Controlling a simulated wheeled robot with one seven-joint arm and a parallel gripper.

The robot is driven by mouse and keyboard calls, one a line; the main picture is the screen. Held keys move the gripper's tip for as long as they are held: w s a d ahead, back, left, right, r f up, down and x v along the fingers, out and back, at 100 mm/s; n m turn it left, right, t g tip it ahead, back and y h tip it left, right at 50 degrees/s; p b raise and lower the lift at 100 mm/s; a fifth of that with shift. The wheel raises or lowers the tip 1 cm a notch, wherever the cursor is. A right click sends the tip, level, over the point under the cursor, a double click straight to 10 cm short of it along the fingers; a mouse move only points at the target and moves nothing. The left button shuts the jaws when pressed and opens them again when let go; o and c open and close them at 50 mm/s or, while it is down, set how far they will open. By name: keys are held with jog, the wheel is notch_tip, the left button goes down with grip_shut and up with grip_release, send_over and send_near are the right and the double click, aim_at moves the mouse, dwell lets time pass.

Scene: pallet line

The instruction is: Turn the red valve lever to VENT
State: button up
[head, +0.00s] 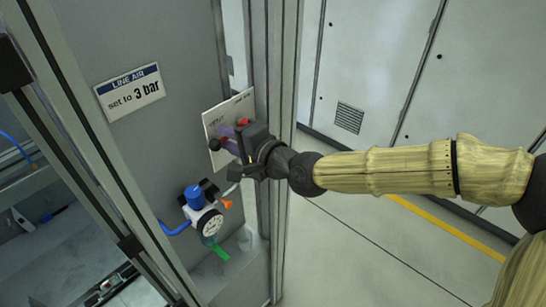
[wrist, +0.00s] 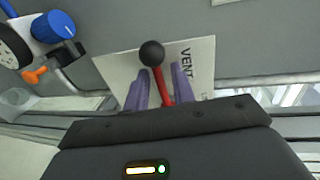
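The red valve lever (wrist: 163,88) has a round black knob (wrist: 151,53) and stands in front of a white plate (wrist: 117,67). The word VENT is printed on the plate, just right of the knob in the wrist view. My gripper (wrist: 160,86) has its two purple fingers on either side of the red lever, with a narrow gap seen beside it. The knob sticks out past the fingertips. In the head view my gripper (head: 230,142) is at the plate (head: 242,106), and the knob (head: 214,144) shows left of it.
A regulator with a blue knob (head: 194,195), a gauge (head: 208,223) and an orange part (head: 227,204) sits below left of the plate. A LINE AIR sign (head: 130,91) is at upper left. A metal post (head: 273,220) stands right of the panel; the floor beyond is clear.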

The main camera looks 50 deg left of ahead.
jog(key=b+v, duration=0.3)
jog(key=v, duration=1.3)
jog(key=shift+b, duration=0.35)
jog(key=shift+a, duration=0.1)
jog(key=w+d+f+t+h+b, duration=0.1)
jog(key=w+d+f+h, duration=0.15)
jog(key=f, duration=0.45)
jog(key=w+d+f+t+h, duration=0.1)
jog(key=w+f+h, duration=0.15)
jog(key=f, duration=0.55)
jog(key=w+d+f+n+t+h+b, duration=0.1)
jog(key=w+d+f+h, duration=0.4)
jog(key=d+f, duration=0.55)
jog(key=d+f+m+h+b, duration=0.1)
jog(key=d+h, duration=0.2)
jog(key=d, duration=1.1)
jog(key=d+f+t+h+b, duration=0.1)
jog(key=d+h, duration=0.1)
jog(key=d, duration=1.3)
jog(key=shift+w+d+m+h, duration=0.15)
jog(key=shift+w+m+h, duration=0.2)
jog(key=shift+m+h, duration=0.05)
